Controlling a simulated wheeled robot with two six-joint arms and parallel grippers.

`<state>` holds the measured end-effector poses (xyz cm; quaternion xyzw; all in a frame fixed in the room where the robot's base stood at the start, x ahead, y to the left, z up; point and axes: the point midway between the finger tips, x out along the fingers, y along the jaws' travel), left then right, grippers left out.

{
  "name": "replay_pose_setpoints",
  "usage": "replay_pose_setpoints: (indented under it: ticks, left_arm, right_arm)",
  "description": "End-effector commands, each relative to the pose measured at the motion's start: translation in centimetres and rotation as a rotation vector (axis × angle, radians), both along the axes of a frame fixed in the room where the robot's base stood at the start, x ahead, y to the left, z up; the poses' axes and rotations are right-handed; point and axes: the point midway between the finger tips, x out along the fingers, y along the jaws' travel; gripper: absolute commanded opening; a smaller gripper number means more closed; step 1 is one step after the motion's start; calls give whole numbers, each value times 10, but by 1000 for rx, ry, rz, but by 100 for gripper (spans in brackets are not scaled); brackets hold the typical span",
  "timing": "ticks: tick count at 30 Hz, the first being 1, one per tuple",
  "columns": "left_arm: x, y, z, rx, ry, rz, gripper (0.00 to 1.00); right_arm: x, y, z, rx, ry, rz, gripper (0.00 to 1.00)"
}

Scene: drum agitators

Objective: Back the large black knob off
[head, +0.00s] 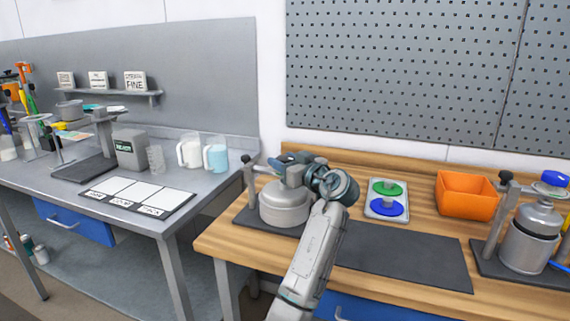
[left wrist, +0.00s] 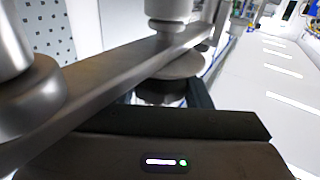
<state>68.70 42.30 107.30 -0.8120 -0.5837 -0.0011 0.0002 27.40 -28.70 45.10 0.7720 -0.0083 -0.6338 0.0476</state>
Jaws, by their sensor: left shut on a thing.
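The left drum agitator has a pale grey drum (head: 285,207) on a dark base, with an upright post carrying a small black knob (head: 251,160). My left gripper (head: 286,168) is above this drum, by the agitator's top, and hides much of it. In the left wrist view a flat metal bar (left wrist: 115,75) crosses close by, with a grey disc (left wrist: 183,66) against it. A dark round knob (left wrist: 160,93) sits beside the disc, partly hidden by my gripper's dark jaw. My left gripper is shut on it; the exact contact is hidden. My right gripper is out of view.
A tray with a green disc (head: 386,188) and a blue disc (head: 387,207) lies right of my arm. An orange bin (head: 467,195) stands behind a bare dark mat (head: 405,262). A second agitator (head: 529,238) stands far right. A grey bench holds jugs (head: 190,152).

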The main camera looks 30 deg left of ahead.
Motion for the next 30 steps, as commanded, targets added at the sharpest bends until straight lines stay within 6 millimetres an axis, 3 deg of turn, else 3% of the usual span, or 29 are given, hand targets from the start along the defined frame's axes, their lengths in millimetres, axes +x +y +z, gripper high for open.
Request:
replay_pose_setpoints:
  ticks: [11,12,15,23,27,30]
  left_arm:
    - [0,-1,-6,-7,10,3,22]
    - [0,-1,-6,-6,9,3,52]
    - [0,0,-5,-5,7,3,66]
    - [0,-1,-3,-3,3,1,66]
    - [-3,-12,-4,-4,3,-1,66]
    - [-8,-28,-5,-6,2,-2,66]
  right_arm:
    - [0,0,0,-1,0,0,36]
    - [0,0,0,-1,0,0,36]
    - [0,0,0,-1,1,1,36]
    - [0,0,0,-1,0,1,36]
    - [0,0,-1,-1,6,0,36]
    - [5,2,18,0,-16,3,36]
